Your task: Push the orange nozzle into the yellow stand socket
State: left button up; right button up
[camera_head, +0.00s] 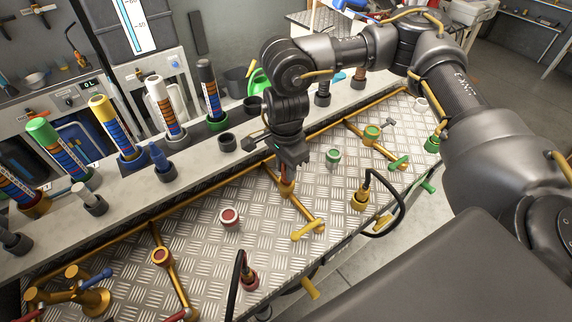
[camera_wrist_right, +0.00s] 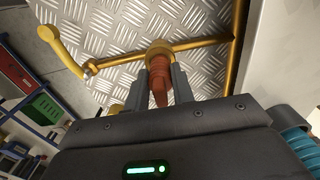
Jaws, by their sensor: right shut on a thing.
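My right gripper (camera_head: 287,172) points down over the metal-plate bench and is shut on the orange nozzle (camera_wrist_right: 159,82). In the right wrist view the nozzle sits between the two fingers (camera_wrist_right: 159,88). Its far end meets the yellow stand socket (camera_wrist_right: 158,50), a round collar on a yellow pipe. In the head view the socket (camera_head: 286,188) is right under the fingertips and the nozzle is mostly hidden by the gripper. The two look in line, but I cannot tell how deep the nozzle is in. My left gripper is not in view.
A yellow fitting with a black hose (camera_head: 360,199) stands right of the socket. A yellow valve handle (camera_head: 306,230) is in front. Red-topped (camera_head: 230,216) and green-topped (camera_head: 333,157) fittings stand nearby. Several coloured tubes line the back ledge (camera_head: 200,152).

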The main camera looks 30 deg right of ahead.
jog(key=o, duration=1)
jog(key=shift+f, duration=0.1)
jog(key=shift+r, duration=0.65)
notch_tip(320, 180, up, 11)
jog(key=shift+b, duration=1.05)
jog(key=shift+r, duration=0.1)
